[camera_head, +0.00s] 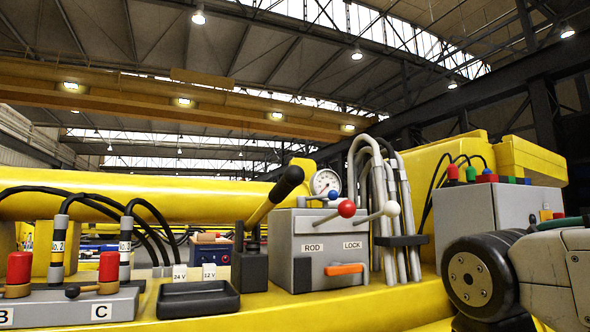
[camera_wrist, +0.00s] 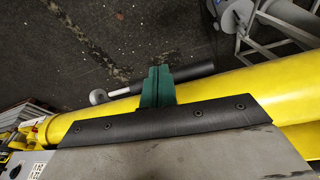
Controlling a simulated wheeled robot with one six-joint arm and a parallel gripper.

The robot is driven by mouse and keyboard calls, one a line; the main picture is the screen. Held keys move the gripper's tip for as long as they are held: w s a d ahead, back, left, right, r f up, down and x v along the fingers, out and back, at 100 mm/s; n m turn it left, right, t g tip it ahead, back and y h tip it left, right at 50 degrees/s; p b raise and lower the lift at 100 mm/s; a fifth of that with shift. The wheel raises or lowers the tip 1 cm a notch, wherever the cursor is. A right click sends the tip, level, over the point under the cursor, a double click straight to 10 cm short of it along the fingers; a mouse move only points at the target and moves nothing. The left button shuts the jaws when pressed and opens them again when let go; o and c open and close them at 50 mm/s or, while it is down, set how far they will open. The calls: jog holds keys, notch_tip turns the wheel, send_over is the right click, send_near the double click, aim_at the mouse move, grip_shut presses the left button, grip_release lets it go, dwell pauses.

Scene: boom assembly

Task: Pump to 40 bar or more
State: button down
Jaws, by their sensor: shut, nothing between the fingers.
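The pump lever (camera_head: 271,203) is a yellow bar with a black grip, tilted up to the right from a dark block (camera_head: 250,270). A round white pressure gauge (camera_head: 325,182) stands behind the grey valve box (camera_head: 318,247); its reading is too small to tell. The box is marked ROD and LOCK and has a red-knobbed lever, a white-knobbed lever and an orange handle (camera_head: 345,269). In the wrist view my gripper (camera_wrist: 157,86) has its green fingers together, with nothing visible between them. A dark bar with a grey ball end (camera_wrist: 98,97) shows behind them; I cannot tell whether they touch.
My grey and black arm fills the lower right of the head view. A black tray (camera_head: 198,299) and red-capped valves (camera_head: 108,267) stand left of the lever. Hoses rise beside the valve box. A grey box (camera_head: 484,213) with coloured buttons is at the right.

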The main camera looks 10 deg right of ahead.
jog(key=w+a+r+n+t, duration=0.1)
jog(key=w+a+r, duration=0.1)
jog(key=w+r, duration=0.35)
jog(key=w+a+r+t, duration=0.2)
jog(key=a+r, duration=0.1)
jog(key=r, duration=0.6)
jog(key=w+a+r+n+t, duration=0.1)
jog(key=w+a+r, duration=0.15)
jog(key=r, duration=0.45)
jog(key=w+a+r+n+t+y, duration=0.1)
jog(key=a+r, duration=0.3)
jog(key=r, duration=0.7)
jog(key=w+a+r+t+y, duration=0.1)
jog(key=a+r, duration=0.4)
jog(key=r, duration=0.6)
jog(key=shift+w+a+r+n+t+y, duration=0.25)
jog(key=shift+w+r+n+t+y, duration=0.15)
jog(key=shift+w+t, duration=0.65)
jog(key=x, duration=1)
jog(key=shift+w+f, duration=0.1)
jog(key=shift+s+d+f, duration=0.2)
jog(key=shift+s+f, duration=0.1)
jog(key=shift+f, duration=0.2)
jog(key=shift+s+d+f, duration=0.25)
jog(key=shift+s+f, duration=0.1)
jog(key=shift+f, duration=0.15)
jog(key=shift+d+f, duration=0.1)
jog(key=shift+f, duration=0.6)
